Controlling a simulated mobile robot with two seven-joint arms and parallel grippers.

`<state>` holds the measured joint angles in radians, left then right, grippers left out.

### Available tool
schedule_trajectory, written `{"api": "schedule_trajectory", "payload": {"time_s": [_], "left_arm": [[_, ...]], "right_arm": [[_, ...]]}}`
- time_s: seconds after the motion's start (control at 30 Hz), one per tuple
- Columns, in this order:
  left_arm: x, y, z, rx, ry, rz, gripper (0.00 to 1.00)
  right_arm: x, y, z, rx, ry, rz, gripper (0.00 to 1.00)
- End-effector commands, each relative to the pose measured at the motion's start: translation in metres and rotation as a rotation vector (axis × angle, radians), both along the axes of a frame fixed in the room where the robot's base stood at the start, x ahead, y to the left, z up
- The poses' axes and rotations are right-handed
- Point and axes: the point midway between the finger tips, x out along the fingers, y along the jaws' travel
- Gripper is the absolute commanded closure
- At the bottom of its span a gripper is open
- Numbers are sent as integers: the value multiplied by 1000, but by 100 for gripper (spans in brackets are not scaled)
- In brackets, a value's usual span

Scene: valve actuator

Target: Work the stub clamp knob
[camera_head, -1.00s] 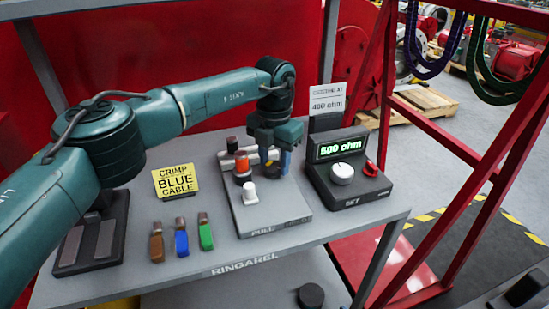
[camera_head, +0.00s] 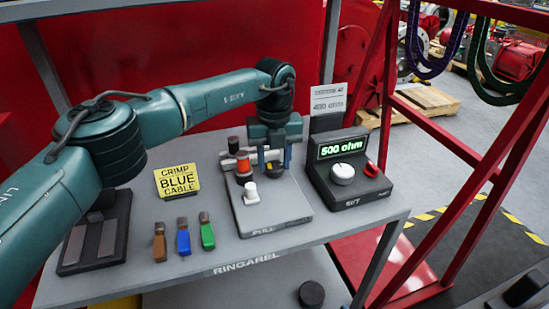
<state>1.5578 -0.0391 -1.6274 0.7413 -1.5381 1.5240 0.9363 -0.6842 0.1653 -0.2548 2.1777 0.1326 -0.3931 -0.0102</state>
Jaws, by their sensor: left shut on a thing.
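My left gripper (camera_head: 273,158) reaches down to the back right of the grey pull fixture (camera_head: 285,208). Its fingers are shut on a small dark knob (camera_head: 273,155) there, which they partly hide. To its left on the fixture stand an orange-red cylinder (camera_head: 244,164) with a dark base and a black-topped post (camera_head: 233,145). A white knob (camera_head: 251,191) stands upright in front of them, apart from the gripper. My right gripper does not show.
A meter box (camera_head: 347,172) reading 500 ohm, with a white dial, stands right of the fixture. Bare bench top (camera_head: 110,285) lies in front.

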Motion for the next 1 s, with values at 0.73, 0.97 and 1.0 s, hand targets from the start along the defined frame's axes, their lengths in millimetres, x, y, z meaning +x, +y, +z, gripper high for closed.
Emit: {"api": "schedule_trajectory", "payload": {"time_s": [0.73, 0.97, 1.0], "left_arm": [[1, 1, 1, -1, -3, 55, 54], [0, 0, 1, -1, -1, 54, 38], [0, 0, 0, -1, -1, 54, 38]], "right_arm": [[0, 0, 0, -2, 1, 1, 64], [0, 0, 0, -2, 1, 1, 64], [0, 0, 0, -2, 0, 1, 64]]}}
